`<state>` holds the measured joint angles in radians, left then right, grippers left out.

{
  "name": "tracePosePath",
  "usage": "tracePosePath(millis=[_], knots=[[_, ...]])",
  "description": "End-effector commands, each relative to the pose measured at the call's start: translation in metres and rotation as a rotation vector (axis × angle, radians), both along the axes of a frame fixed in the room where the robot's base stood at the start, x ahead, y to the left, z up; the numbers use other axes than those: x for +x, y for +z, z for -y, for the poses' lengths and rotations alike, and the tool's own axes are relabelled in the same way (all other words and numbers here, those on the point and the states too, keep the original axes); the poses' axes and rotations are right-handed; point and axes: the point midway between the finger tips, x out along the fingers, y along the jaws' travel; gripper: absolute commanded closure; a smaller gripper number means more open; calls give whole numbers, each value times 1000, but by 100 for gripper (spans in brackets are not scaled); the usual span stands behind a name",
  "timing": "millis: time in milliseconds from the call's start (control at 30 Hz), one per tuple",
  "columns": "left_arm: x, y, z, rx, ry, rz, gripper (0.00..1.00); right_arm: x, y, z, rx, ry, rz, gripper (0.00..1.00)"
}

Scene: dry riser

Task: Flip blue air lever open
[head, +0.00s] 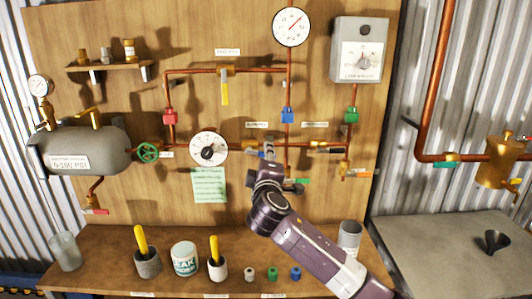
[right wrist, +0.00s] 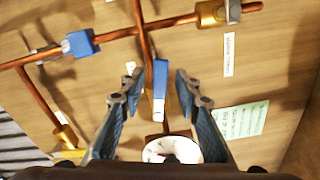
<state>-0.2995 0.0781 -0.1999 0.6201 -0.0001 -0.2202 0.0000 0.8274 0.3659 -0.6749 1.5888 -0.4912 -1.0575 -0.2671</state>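The blue lever (right wrist: 159,92), with a pale end, shows in the right wrist view in front of the copper pipe. My right gripper (right wrist: 160,82) is open, with one finger on each side of the lever and gaps visible between. I cannot tell the lever's exact tilt. In the head view my right gripper (head: 268,152) is at the horizontal pipe, right of the white round dial (head: 208,142), and hides the lever. My left gripper is not in view.
A blue block (head: 287,115) sits on the vertical pipe above; it shows in the right wrist view (right wrist: 80,43). A green wheel (head: 148,152) is at left, and a black-handled valve (head: 327,150) at right. Cups and small pegs stand on the wooden shelf (head: 110,250) below.

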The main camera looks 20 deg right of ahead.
Motion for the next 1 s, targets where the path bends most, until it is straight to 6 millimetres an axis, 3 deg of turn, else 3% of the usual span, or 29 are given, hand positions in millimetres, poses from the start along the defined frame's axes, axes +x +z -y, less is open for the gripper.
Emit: tracePosePath(millis=[200, 467, 733, 1000], knots=[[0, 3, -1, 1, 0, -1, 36, 11, 0, 3, 1, 1, 0, 70], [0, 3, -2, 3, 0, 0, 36, 12, -1, 3, 1, 1, 0, 70], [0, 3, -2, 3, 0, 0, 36, 12, -1, 3, 1, 0, -1, 99], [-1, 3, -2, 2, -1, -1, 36, 12, -1, 3, 0, 0, -1, 100]])
